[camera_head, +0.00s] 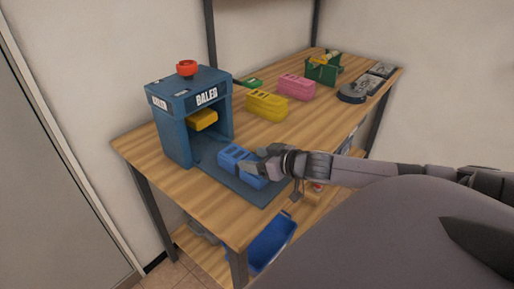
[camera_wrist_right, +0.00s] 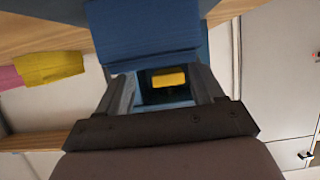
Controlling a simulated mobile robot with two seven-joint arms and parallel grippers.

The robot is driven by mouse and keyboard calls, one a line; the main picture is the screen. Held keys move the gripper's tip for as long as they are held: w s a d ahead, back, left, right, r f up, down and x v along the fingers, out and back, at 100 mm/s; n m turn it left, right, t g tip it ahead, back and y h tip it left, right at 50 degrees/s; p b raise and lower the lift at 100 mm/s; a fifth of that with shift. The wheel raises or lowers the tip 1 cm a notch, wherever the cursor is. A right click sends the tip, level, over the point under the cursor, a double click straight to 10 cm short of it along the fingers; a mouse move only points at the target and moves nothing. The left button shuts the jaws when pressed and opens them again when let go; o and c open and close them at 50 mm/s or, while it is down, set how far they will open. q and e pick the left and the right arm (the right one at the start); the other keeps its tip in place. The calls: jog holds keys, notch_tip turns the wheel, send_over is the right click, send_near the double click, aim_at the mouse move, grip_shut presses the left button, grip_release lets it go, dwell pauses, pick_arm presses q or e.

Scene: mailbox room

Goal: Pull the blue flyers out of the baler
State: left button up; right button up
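The blue flyers (camera_head: 236,156) are a bundled block with slots on top. They lie on the flat blue plate in front of the baler (camera_head: 176,133), outside its opening. The baler is a blue box frame with a yellow press block (camera_head: 203,120) inside and a red button on top. My right gripper (camera_head: 258,168) is at the near right end of the flyers, its fingers closed against the bundle. In the right wrist view the blue flyers (camera_wrist_right: 145,35) fill the space at the fingertips, which are partly hidden. My left gripper is not in view.
Yellow (camera_head: 266,105) and pink (camera_head: 296,86) bundles stand behind on the wooden table, with a green one near the baler. A green crate (camera_head: 323,69) and dark grey items are at the far end. A blue bin (camera_head: 272,243) sits on the lower shelf.

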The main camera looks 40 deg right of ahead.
jog(key=o, duration=0.4)
jog(key=shift+s+d+r, duration=0.1)
jog(key=shift+s+r, duration=0.1)
jog(key=shift+s, duration=0.5)
jog(key=shift+v, duration=2.85)
jog(key=shift+r, duration=0.1)
jog(key=shift+s, duration=0.1)
